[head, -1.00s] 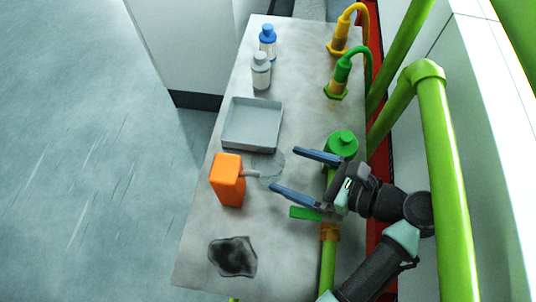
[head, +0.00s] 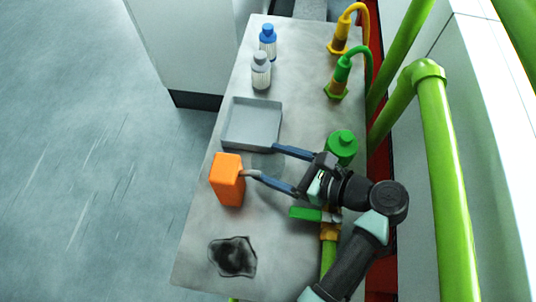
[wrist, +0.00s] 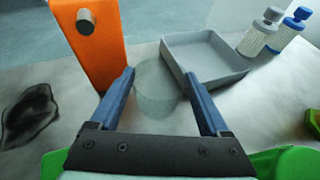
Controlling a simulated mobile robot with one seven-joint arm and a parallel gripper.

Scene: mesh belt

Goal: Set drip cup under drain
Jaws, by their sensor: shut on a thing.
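A clear drip cup (head: 264,162) stands on the grey bench between my fingers, and its see-through wall shows in the wrist view (wrist: 158,88). My gripper (head: 267,162) is shut on the cup, with one blue finger on each side. In the wrist view my gripper (wrist: 160,75) reaches past the cup's near side. The orange box (head: 227,180) has a short grey drain spout (head: 250,174) pointing at the cup; the spout's round end shows in the wrist view (wrist: 86,21).
A grey tray (head: 230,124) stands just behind the cup. A white bottle (head: 261,72) and a blue-capped bottle (head: 267,42) are farther back. A dark stain (head: 232,257) marks the front. Green fitting (head: 342,146) and green pipes (head: 436,170) line the right.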

